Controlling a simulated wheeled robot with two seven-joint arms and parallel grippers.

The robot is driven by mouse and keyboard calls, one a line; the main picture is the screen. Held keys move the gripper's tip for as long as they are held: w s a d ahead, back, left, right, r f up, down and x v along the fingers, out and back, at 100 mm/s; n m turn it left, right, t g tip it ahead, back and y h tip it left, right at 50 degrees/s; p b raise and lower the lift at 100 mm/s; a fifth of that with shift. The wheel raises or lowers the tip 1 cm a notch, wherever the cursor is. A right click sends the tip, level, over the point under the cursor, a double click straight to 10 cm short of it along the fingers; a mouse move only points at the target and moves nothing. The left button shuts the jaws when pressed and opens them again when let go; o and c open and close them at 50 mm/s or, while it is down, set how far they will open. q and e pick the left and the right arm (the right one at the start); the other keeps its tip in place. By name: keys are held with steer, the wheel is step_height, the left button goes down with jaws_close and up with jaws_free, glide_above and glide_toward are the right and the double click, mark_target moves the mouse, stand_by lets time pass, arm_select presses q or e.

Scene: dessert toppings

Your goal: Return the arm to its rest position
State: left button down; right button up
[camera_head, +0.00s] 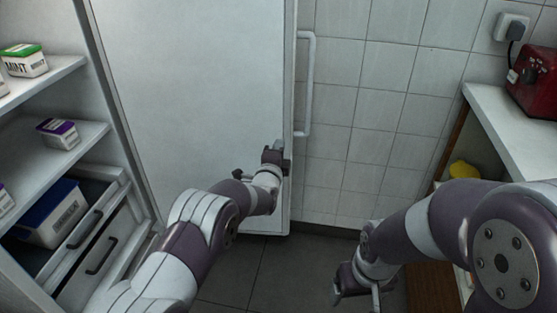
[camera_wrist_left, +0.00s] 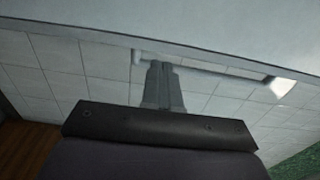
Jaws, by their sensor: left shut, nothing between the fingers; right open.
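My left gripper (camera_head: 276,148) is shut and empty, in front of the white door (camera_head: 200,70) near its right edge. In the left wrist view its two fingers (camera_wrist_left: 161,70) are together, with the door's edge and white handle (camera_wrist_left: 225,68) beyond them; I cannot tell whether they touch the door. The handle also shows in the head view (camera_head: 311,85). My left arm is stretched forward from the bottom left. My right gripper (camera_head: 358,292) is open and empty, low over the dark floor at the lower right.
At right, a white counter (camera_head: 500,125) bears a red appliance (camera_head: 535,82); a yellow item (camera_head: 463,170) sits below.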

arm_select(q)
steer(key=s+a+f+n+g+y+p, duration=0.15)
steer(key=s+a+f+n+g, duration=0.25)
steer(key=s+f+n+g, duration=0.65)
steer(key=s+a+r+n+g+y, duration=0.1)
steer(key=s+a+r+n+g, duration=0.15)
steer(key=s+a, duration=0.6)
steer(key=s+a+r+n+g+y, duration=0.15)
steer(key=s+a+n, duration=0.25)
steer(key=s, duration=0.9)
steer(key=s+a+r+n+g+y, duration=0.1)
steer(key=s+a+r+n+g, duration=0.15)
steer(key=s+a, duration=0.65)
step_height(320, 180, up, 33)
steer(key=s+n+t+p, duration=0.1)
steer(key=p, duration=3)
steer(key=shift+d+f, duration=0.15)
steer(key=shift+d, duration=0.3)
